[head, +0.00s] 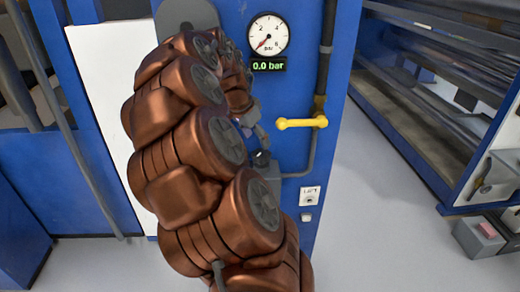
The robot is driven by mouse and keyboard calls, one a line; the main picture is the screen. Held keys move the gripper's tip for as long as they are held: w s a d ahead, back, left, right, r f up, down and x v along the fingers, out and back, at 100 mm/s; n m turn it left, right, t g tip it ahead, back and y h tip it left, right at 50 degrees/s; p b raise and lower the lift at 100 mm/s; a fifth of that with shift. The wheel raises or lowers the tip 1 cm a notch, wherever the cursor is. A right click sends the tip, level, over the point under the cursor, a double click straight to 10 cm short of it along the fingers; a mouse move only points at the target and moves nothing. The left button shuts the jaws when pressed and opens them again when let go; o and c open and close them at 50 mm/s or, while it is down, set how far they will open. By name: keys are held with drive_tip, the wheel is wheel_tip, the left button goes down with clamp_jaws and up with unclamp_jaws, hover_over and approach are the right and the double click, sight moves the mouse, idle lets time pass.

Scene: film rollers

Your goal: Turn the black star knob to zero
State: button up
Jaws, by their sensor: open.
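A small black knob (261,158) shows on a grey fitting on the blue panel, just right of my arm. It looks like the star knob, but it is too small to tell its shape or setting. A round white gauge (268,35) sits above, with its needle toward the lower left. The display (268,65) under it reads 0.0 bar. My gripper (257,132) is mostly hidden behind my copper arm. The part that shows is just above the knob, and I cannot tell whether it touches anything. It is open.
A yellow lever (301,123) sticks out right of the knob, by a grey pipe. A blue-framed rack (430,130) and a grey box (479,237) stand at the right.

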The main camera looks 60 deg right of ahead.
sight(262, 152)
drive_tip(key=p+x, duration=0.1)
drive_tip(key=x, duration=0.5)
drive_tip(key=shift+c, duration=0.2)
drive_tip(key=c, duration=0.8)
